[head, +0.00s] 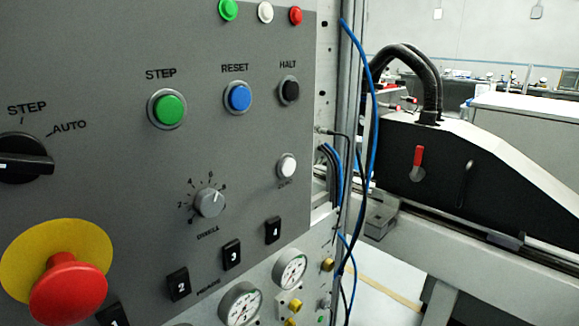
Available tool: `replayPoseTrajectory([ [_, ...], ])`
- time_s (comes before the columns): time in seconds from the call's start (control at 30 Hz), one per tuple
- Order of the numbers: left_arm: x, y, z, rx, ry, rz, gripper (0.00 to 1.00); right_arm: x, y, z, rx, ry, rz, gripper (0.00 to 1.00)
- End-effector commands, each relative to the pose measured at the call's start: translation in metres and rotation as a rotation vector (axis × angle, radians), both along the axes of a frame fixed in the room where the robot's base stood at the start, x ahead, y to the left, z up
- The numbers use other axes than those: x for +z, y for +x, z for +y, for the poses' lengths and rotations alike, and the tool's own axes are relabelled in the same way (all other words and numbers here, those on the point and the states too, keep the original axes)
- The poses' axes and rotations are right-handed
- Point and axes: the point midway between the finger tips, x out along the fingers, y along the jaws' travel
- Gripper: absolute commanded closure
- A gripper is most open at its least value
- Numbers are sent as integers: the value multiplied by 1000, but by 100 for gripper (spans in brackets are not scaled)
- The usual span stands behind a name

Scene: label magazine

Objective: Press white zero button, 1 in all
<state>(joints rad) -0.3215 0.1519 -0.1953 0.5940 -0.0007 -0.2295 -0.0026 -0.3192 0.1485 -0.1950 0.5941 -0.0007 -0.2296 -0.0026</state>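The white button (287,167) sits in a grey ring on the right side of the grey control panel (120,190). A small label under it is too blurred to read for certain. It is below the black HALT button (289,90) and right of the grey rotary dial (210,202). Whether the white button is pressed in cannot be told. Neither of my grippers is in the head view, and nothing covers the button.
Nearby are the green STEP button (169,109), blue RESET button (239,97), a black selector knob (24,158) and a protruding red mushroom button (68,290). Numbered black switches (232,255) and gauges (290,268) lie below. Blue cables (368,130) hang along the panel's right edge.

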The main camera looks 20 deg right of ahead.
Motion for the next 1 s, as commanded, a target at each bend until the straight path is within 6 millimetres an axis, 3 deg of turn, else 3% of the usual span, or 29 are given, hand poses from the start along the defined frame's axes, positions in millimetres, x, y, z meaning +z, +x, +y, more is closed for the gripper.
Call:
replayPoseTrajectory([
  [0.03,0,0,0,0,0,0,41,0,0,0,0,0,0,41],
  [0.3,0,1,0,0,0,-2,41,0,0,0,0,0,0,98],
  [1.0,-1,3,-4,4,-7,-5,41,0,0,0,0,-1,0,100],
])
